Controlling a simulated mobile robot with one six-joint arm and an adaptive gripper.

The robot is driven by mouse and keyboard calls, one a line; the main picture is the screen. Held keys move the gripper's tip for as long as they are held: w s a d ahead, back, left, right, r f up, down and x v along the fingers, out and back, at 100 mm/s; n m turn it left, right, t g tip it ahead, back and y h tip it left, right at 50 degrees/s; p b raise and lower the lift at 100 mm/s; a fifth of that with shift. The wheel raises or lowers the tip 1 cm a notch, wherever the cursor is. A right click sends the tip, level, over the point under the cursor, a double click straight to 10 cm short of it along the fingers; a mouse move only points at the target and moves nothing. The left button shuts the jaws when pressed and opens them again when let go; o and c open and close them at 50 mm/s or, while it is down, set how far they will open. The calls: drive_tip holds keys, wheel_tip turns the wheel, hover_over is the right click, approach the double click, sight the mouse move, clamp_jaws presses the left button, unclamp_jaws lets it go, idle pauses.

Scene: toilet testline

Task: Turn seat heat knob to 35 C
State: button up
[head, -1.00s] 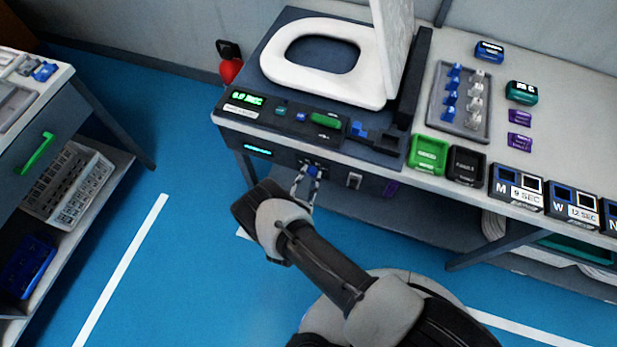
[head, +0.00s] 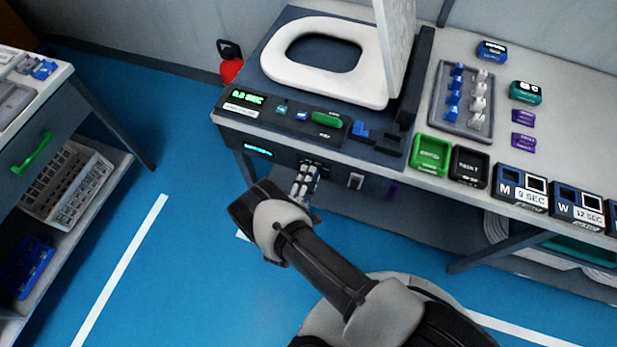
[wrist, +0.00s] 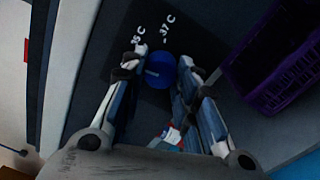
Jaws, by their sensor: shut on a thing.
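The blue seat heat knob (wrist: 160,70) shows in the wrist view between my fingers, on a dark panel. White labels stand beyond it: one at the left reads like "35 C", partly covered by a finger, and one reads like "37 C" (wrist: 168,27). A pale mark shows on the knob, but its exact pointing is hard to tell. My gripper (wrist: 161,76) is shut on the knob, one finger on either side. In the head view my gripper (head: 306,177) reaches the front face of the test bench, and its fingers largely hide the knob.
The toilet seat (head: 326,88) lies on the bench above. Blue floor is clear at left.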

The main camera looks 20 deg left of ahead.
drive_tip(key=m, duration=0.6)
drive_tip(key=shift+r+m, duration=0.1)
drive_tip(key=shift+m, duration=0.3)
idle(0.3)
drive_tip(key=o, duration=1.1)
drive_tip(key=shift+c, duration=0.2)
drive_tip(key=s+a, duration=0.1)
drive_tip(key=s, duration=1.1)
drive_tip(key=shift+f, duration=0.25)
drive_tip(key=shift+h, duration=0.3)
